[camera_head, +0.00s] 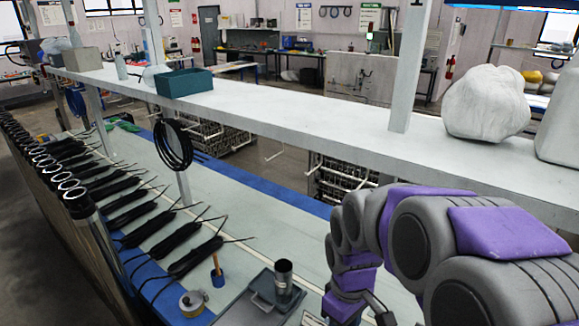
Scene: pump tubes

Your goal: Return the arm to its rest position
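My arm, grey with purple panels, reaches in from the lower right of the head view. It bends down at the left, over the right part of the workbench (262,205). A small dark part near the bottom edge, at the arm's lower end, may belong to my gripper, but its fingers do not show clearly. Whether it holds anything cannot be seen. Left of the arm, a metal cup-like cylinder (284,278) stands upright on a grey tray (240,310).
Black pump tubes (198,256) lie in a row along the bench's left side. A white shelf (300,112) on posts runs above the bench, with a teal bin (185,82) and a white sack (486,103). A tape roll (192,303) sits at the front. The bench middle is clear.

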